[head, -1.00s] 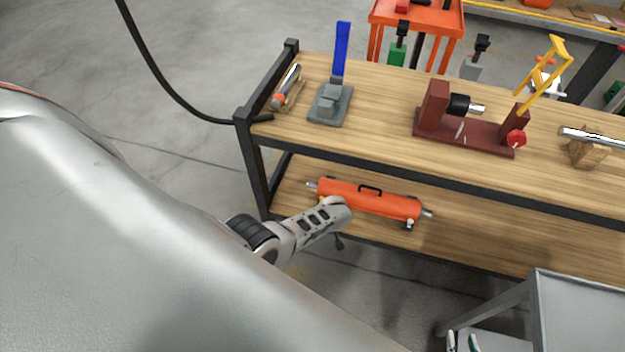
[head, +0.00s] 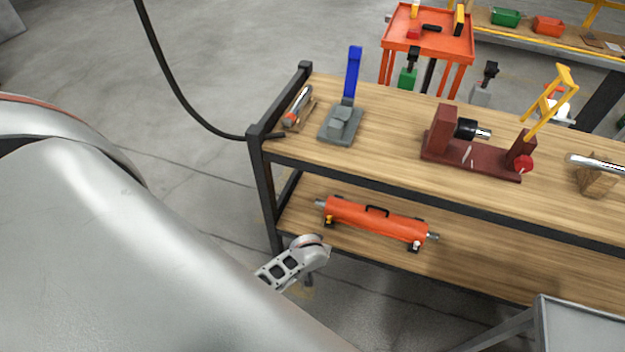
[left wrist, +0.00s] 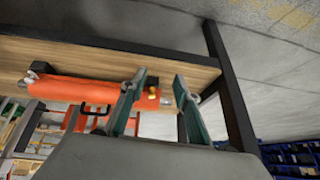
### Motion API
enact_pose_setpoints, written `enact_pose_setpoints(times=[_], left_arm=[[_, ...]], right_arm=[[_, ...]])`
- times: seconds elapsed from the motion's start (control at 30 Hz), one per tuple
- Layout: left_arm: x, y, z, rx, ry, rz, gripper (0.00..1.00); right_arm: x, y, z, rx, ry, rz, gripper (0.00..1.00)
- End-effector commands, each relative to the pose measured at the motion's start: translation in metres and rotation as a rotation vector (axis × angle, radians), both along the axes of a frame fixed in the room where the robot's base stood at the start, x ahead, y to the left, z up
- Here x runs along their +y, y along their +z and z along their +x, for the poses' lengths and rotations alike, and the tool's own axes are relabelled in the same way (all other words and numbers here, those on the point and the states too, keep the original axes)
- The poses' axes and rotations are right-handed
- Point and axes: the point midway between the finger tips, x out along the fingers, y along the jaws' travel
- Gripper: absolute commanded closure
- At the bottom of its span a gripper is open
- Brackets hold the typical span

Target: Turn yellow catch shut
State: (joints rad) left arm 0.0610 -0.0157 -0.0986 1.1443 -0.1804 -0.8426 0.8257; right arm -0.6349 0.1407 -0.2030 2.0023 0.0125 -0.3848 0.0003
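A long orange jack body (head: 372,220) with a black handle lies on the lower shelf. A small yellow catch (head: 329,221) sits at its left end, and a small pale catch (head: 416,246) is near its right end. In the left wrist view the orange body (left wrist: 75,90) runs in from the left, and the yellow catch (left wrist: 152,91) shows between the fingers. My left gripper (left wrist: 159,80) is open and empty, apart from the catch. In the head view my left wrist is in front of the shelf, below the orange body's left end; its fingers are mostly hidden. My right gripper is out of view.
The workbench (head: 390,125) carries a grey jack with a blue lever (head: 352,75), a dark red fixture (head: 470,157) and a rod on a wooden block (head: 597,182). A black bench leg (head: 265,195) stands left of the orange body. A grey table (head: 580,325) is at lower right.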

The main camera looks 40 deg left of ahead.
Motion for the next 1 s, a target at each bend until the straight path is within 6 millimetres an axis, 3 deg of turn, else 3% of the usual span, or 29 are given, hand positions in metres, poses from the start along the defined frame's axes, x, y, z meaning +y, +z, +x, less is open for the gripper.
enact_pose_setpoints(times=[0.53, 1.0], left_arm=[[-0.008, 0.061, -0.057, -0.083, -0.291, 0.092, 0.69], [-0.051, 0.108, -0.102, -0.237, -0.481, 0.058, 0.69]], right_arm=[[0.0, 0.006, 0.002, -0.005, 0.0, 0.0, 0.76], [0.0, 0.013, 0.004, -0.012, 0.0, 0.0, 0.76]])
